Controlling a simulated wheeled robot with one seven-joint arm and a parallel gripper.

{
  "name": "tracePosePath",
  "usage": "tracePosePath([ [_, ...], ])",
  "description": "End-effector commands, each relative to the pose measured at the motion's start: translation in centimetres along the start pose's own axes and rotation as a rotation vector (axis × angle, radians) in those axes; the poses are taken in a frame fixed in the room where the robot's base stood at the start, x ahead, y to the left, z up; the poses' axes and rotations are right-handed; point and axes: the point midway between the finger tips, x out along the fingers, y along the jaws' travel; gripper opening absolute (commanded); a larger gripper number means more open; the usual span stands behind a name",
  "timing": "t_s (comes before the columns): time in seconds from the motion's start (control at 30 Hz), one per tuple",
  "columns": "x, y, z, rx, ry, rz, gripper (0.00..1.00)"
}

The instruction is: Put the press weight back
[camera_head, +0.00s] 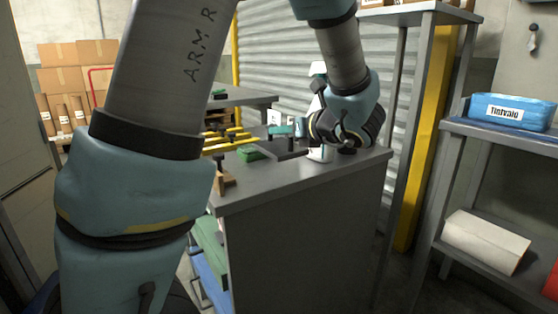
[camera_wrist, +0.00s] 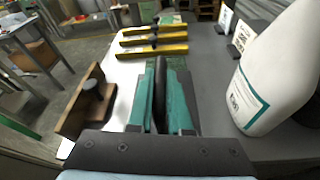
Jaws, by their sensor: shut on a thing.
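My gripper (camera_head: 281,130) is over the far part of the grey bench, reaching toward the left in the head view. In the wrist view its two teal fingers (camera_wrist: 160,92) are close together, shut on a narrow dark thing (camera_wrist: 160,78). Most of that thing is hidden between the fingers, so I cannot tell whether it is the press weight. A brown wooden holder (camera_head: 224,181) stands near the bench's left edge. In the wrist view the holder (camera_wrist: 72,112) is left of the fingers, with a grey round piece at it. A green piece (camera_head: 250,153) lies on the bench near the gripper.
Several yellow bars (camera_wrist: 152,40) lie beyond the fingers. A white bottle (camera_wrist: 275,75) with a teal label stands close on the right. The grey bench top (camera_head: 285,178) is clear toward its front. A shelf with a blue Tintvald pack (camera_head: 512,110) is at right.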

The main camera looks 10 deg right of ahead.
Motion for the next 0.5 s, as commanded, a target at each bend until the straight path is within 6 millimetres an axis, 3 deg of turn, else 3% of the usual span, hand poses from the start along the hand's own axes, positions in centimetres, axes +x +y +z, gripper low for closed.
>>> tracePosePath([
  [0.5, 1.5, -1.0, -4.9, 0.0, -0.002, 0.001, 0.0],
])
